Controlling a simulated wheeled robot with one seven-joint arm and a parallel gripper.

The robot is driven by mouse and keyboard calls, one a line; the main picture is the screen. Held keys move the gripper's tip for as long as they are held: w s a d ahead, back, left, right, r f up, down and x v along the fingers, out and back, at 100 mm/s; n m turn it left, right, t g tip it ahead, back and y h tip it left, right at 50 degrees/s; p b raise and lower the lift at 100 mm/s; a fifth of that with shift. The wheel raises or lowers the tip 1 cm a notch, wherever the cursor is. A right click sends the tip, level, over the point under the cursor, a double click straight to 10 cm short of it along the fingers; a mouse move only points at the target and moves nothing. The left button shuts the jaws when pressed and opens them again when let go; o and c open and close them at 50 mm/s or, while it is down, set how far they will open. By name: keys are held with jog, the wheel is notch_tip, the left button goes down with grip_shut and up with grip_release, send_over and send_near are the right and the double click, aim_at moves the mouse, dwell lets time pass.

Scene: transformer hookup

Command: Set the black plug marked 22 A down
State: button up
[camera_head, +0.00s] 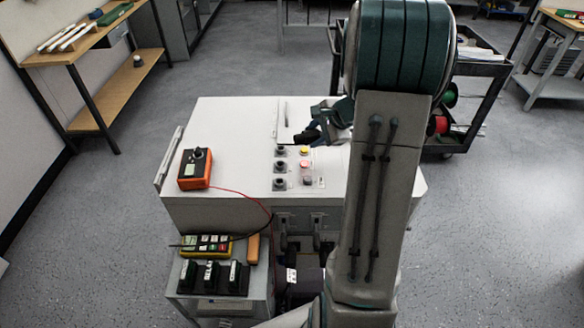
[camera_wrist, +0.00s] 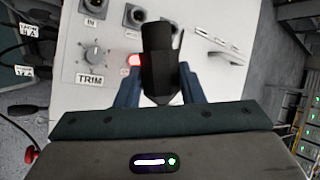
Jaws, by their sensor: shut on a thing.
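My gripper (camera_wrist: 160,88) is shut on a black plug (camera_wrist: 160,62), gripped between its two dark blue fingers. No marking is readable on the plug, so I cannot confirm that it is the one marked 22 A. In the head view my gripper (camera_head: 317,129) is over the far right part of the white cabinet top (camera_head: 232,132), partly hidden by my arm. In the wrist view the plug is in front of a white panel (camera_wrist: 82,100) with a TRIM knob (camera_wrist: 94,54) and a lit red lamp (camera_wrist: 134,60). I cannot tell whether the plug touches the panel.
Dark sockets (camera_head: 279,167) and yellow and red buttons (camera_head: 305,151) are on the cabinet top. An orange meter (camera_head: 195,169) stands at its left, with a red lead. Several black labelled blocks (camera_head: 211,278) and a yellow device (camera_head: 205,244) are on a lower stand in front.

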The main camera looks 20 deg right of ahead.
jog(key=a+f, duration=0.1)
jog(key=a, duration=0.1)
jog(key=s+a+f, duration=0.1)
jog(key=a+f, duration=0.2)
jog(key=a, duration=0.1)
jog(key=shift+s+a+f, duration=0.25)
jog(key=shift+s+a, duration=0.15)
jog(key=shift+a+f, duration=0.15)
jog(key=shift+f, duration=0.05)
jog(key=shift+f+b, duration=0.4)
jog(key=shift+f, duration=1.45)
jog(key=shift+f+b, duration=0.25)
jog(key=shift+b, duration=0.05)
jog(key=o, duration=1.1)
